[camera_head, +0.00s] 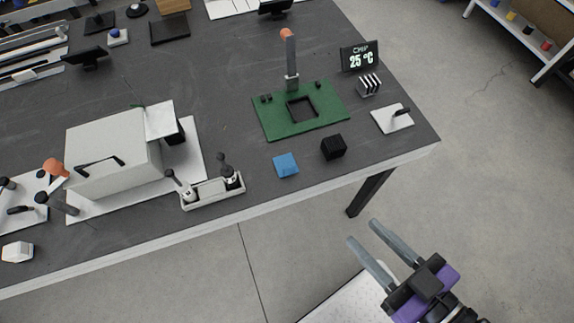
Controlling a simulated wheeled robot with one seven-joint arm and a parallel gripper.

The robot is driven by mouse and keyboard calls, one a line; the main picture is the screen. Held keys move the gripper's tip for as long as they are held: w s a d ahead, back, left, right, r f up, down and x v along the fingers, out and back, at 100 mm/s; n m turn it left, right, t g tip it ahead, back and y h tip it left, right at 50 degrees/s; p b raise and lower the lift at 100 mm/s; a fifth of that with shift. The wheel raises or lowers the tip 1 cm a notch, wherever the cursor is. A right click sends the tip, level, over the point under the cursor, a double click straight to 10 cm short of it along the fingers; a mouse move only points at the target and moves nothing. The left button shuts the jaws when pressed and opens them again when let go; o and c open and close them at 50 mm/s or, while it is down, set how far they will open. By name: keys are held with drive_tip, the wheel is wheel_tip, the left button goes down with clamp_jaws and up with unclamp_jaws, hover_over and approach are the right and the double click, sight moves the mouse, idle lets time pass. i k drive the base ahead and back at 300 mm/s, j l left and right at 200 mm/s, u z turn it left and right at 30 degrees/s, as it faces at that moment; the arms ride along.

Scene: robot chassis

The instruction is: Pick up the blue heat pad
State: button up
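The blue heat pad (286,165) is a small flat blue square. It lies on the dark table top (230,130) near the front edge, in front of a green board. My gripper (364,233) is at the lower right, over the floor and off the table's front edge. Its two grey fingers are spread apart with nothing between them. The gripper is to the right of the pad and nearer to me, well clear of it. The pad is in full view.
A black cube (334,147) stands just right of the pad. A tray with dark-handled tools (213,192) is to its left. The green board (277,121) with an upright post is behind. A white plate (392,119) and a temperature display (360,57) are further right.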

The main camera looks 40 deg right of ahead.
sight(285, 165)
drive_tip(key=u, duration=1.3)
drive_tip(key=k+l+u, duration=0.45)
drive_tip(key=k+l, duration=0.25)
drive_tip(key=k, duration=0.15)
